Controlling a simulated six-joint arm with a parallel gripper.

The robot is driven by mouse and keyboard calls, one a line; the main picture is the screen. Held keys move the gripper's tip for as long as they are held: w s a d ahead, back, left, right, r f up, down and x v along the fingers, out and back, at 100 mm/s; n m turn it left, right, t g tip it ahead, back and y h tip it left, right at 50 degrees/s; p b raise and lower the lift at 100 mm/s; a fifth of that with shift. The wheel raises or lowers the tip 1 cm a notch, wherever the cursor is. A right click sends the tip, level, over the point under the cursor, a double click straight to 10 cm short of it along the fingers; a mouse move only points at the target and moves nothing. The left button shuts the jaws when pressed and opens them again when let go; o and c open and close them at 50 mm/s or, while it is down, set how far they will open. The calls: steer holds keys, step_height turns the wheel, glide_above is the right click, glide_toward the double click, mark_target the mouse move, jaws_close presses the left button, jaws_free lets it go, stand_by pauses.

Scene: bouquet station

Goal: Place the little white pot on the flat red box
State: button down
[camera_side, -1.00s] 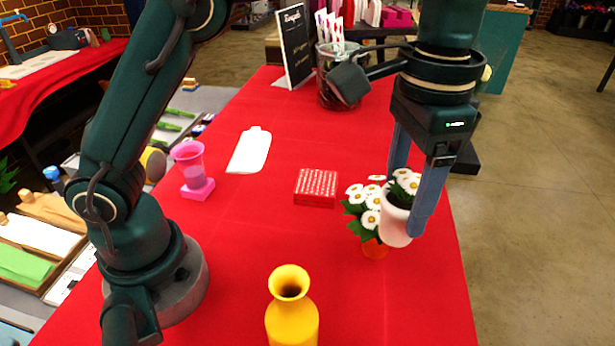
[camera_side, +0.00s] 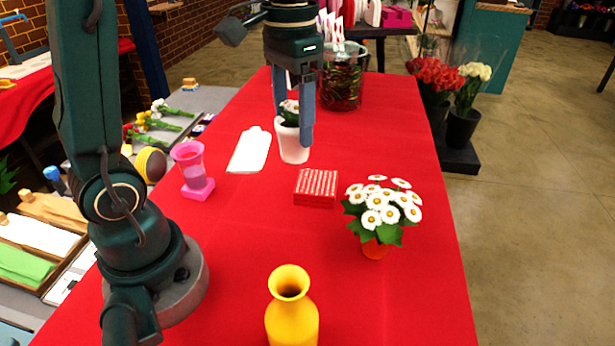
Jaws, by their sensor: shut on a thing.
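The little white pot (camera_side: 292,146) holds a small plant with white flowers. My gripper (camera_side: 296,132) is shut on this pot, with one finger on its right side and the other partly hidden behind the plant. The pot is upright. It appears behind and a little left of the flat red box (camera_side: 316,188) in the picture; its exact height over the table is hard to tell. The red box has a white pattern on top and lies flat on the red cloth with nothing on it.
An orange pot with white daisies (camera_side: 375,250) stands right of the box. A yellow vase (camera_side: 291,310) is at the front. A pink cup on a block (camera_side: 194,170) and a white board (camera_side: 250,150) lie to the left. A glass vessel (camera_side: 342,82) stands at the back.

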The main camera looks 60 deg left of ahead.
steer(key=a+n, duration=0.4)
steer(key=a, duration=0.8)
glide_above(316, 182)
step_height(316, 182, down, 7)
steer(key=shift+w+f+n, duration=0.1)
steer(key=shift+f+n, duration=0.2)
steer(key=shift+f, duration=1.4)
steer(key=shift+f, duration=0.1)
jaws_free()
